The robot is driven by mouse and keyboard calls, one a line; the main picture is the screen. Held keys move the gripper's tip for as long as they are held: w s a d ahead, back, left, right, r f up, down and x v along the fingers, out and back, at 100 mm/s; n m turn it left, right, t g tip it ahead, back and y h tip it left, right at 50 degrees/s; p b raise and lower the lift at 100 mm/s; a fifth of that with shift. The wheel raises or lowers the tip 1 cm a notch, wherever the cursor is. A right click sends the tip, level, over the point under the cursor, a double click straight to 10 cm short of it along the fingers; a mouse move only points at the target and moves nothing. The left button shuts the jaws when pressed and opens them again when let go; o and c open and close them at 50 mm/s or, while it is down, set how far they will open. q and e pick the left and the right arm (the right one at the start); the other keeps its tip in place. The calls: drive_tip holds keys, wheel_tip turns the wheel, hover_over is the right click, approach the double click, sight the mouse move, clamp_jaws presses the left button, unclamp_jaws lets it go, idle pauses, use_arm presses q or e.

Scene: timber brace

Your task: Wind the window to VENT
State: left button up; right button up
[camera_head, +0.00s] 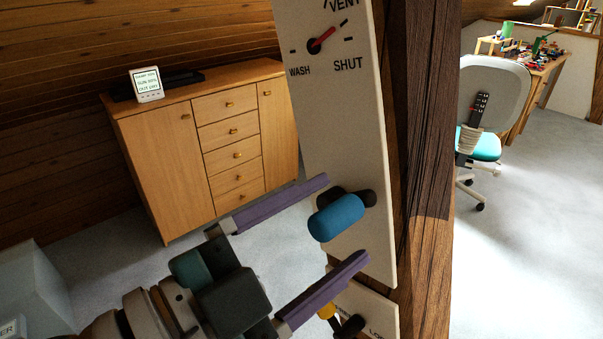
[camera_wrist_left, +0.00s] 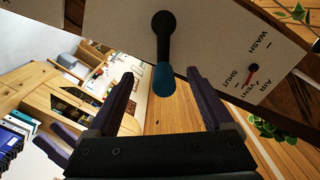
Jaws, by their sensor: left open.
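The white window panel (camera_head: 345,130) is fixed to a timber post. Its dial has a red pointer (camera_head: 328,36) that points up and right, between the VENT and SHUT labels; WASH is at the left. The dial also shows in the wrist view (camera_wrist_left: 250,72), with an AIR label. Below it is a crank handle with a black arm and a blue grip (camera_head: 336,218). My left gripper (camera_head: 346,219) is open, its purple fingers on either side of the blue grip. In the wrist view the blue grip (camera_wrist_left: 163,79) lies between the fingertips, with gaps beside it.
A smaller white panel (camera_head: 365,300) with a black and yellow part sits just below, close to my lower finger. The timber post (camera_head: 429,180) runs along the right. A wooden cabinet (camera_head: 160,175) stands behind; an office chair (camera_head: 492,100) is at the far right.

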use_arm(q)
drive_tip(key=shift+p+v, duration=0.5)
drive_tip(key=shift+v, duration=2.5)
